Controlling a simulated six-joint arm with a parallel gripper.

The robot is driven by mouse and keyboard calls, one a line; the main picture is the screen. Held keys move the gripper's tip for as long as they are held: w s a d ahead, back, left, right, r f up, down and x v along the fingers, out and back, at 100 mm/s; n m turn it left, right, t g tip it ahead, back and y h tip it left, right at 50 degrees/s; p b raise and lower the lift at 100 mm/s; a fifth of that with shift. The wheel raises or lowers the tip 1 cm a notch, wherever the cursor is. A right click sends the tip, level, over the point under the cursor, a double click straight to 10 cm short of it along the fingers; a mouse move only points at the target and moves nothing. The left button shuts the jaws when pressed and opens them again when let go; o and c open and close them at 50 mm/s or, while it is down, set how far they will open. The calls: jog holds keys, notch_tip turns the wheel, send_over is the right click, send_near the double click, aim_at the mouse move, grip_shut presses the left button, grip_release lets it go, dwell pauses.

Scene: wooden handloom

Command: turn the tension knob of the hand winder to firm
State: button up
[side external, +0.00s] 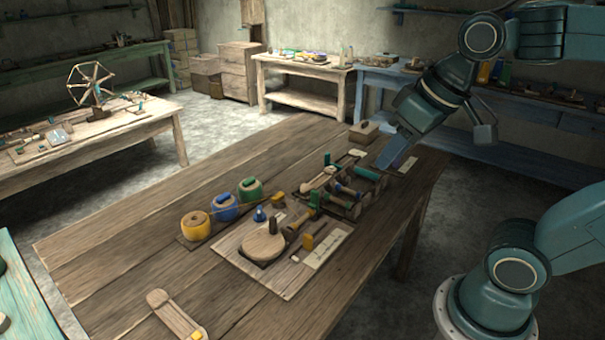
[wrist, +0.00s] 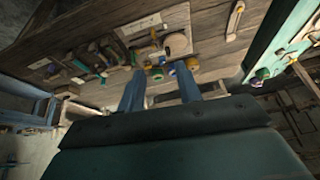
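The hand winder appears to be the pale board (side external: 236,252) on the wooden table, with a round wooden disc (side external: 262,248) and a dark upright handle. A small blue knob (side external: 259,214) stands behind the disc, and a yellow upright piece (side external: 307,243) is at its right beside a pale label strip (side external: 329,249). I cannot tell which piece is the tension knob, its setting, or the label's writing. The disc also shows in the wrist view (wrist: 177,42). My gripper (side external: 386,160) is above the table's far right end, away from the board. Its two blue fingers are apart and empty (wrist: 157,77).
Yellow (side external: 195,225), blue (side external: 224,207) and green (side external: 250,190) spools stand left of the board. A tray of tools and bobbins (side external: 345,200) lies between the board and my gripper. A wooden shuttle (side external: 172,313) lies at the front. The table's left part is clear.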

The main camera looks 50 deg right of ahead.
jog(key=w+r+m+g, duration=0.1)
jog(key=w+r+m, duration=0.1)
jog(key=w, duration=0.9)
jog(key=m+g, duration=0.4)
jog(key=m, duration=0.3)
send_over(259, 210)
notch_tip(259, 210, down, 21)
jog(key=shift+f, duration=0.1)
notch_tip(259, 210, down, 14)
jog(key=shift+r, duration=0.15)
grip_shut()
